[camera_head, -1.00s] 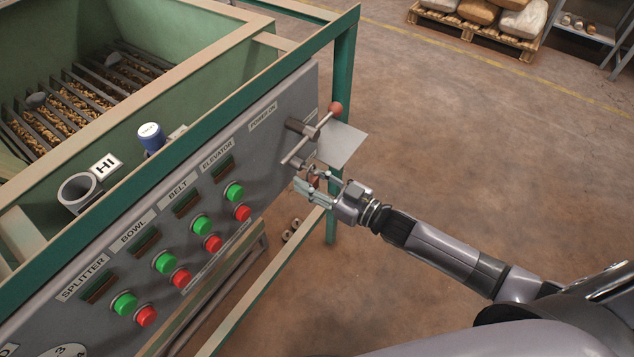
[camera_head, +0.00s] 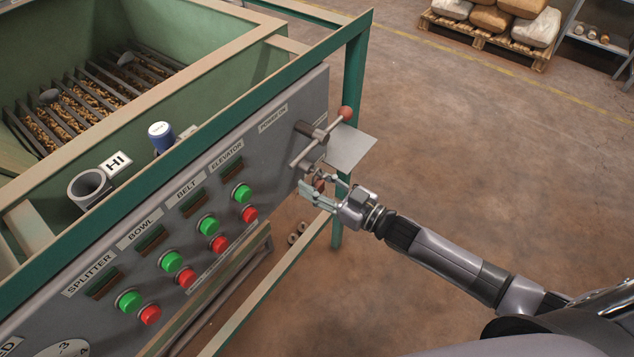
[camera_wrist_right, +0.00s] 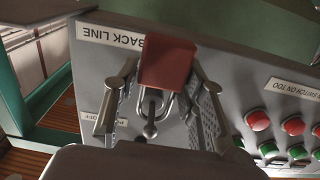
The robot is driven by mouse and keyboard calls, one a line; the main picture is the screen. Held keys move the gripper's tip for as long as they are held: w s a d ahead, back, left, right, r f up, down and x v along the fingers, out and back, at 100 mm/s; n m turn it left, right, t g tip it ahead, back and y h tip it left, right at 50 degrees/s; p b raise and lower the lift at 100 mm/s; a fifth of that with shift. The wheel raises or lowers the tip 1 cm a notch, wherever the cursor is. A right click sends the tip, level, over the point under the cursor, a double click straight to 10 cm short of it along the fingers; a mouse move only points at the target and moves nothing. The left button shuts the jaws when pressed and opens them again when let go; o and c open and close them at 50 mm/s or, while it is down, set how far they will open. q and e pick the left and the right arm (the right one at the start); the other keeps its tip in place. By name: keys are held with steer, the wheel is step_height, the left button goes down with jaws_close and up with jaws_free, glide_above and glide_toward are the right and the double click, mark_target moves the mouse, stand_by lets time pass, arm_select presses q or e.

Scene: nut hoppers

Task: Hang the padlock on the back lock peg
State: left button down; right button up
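A red padlock (camera_wrist_right: 167,62) with a grey shackle (camera_wrist_right: 170,101) sits between the fingertips of my right gripper (camera_wrist_right: 163,68). A thin metal peg (camera_wrist_right: 150,129) with a ball end overlaps the shackle; I cannot tell whether the shackle is around it. In the head view my right gripper (camera_head: 319,187) is shut on the padlock (camera_head: 319,184), close to the far end of the grey panel (camera_head: 225,205), below the lever (camera_head: 322,139) with a red knob. A "BACK LINE" label (camera_wrist_right: 114,36) shows upside down in the wrist view. My left gripper is not in view.
Green and red buttons (camera_head: 209,226) line the panel to the left of the gripper. A grey plate (camera_head: 350,148) and a green frame post (camera_head: 355,75) stand just beyond. Behind is a green hopper (camera_head: 190,65) with nuts.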

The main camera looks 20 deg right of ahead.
steer(key=o, duration=0.4)
steer(key=v, duration=1.2)
steer(key=s+d+f+m+g+h, duration=0.1)
steer(key=s+d+f+h, duration=0.15)
steer(key=f, duration=0.65)
steer(key=s+d+f+m+g+h, duration=0.2)
steer(key=d+f+h, duration=0.2)
steer(key=f, duration=0.6)
steer(key=s+d+f+m+g+h, duration=0.1)
steer(key=s+d+f+h, duration=0.2)
steer(key=f, duration=0.6)
steer(key=s+a+f+m+g+h, duration=0.15)
steer(key=s+f+g, duration=0.35)
steer(key=s+f, duration=0.8)
steer(key=s+a+f+g, duration=0.1)
steer(key=s+f, duration=0.1)
steer(key=s, duration=0.3)
steer(key=s+a+f+g, duration=0.1)
steer(key=s+a+f, duration=0.1)
steer(key=s, duration=0.3)
steer(key=s+a+f+g, duration=0.2)
steer(key=s, duration=0.3)
steer(key=shift+a, duration=0.2)
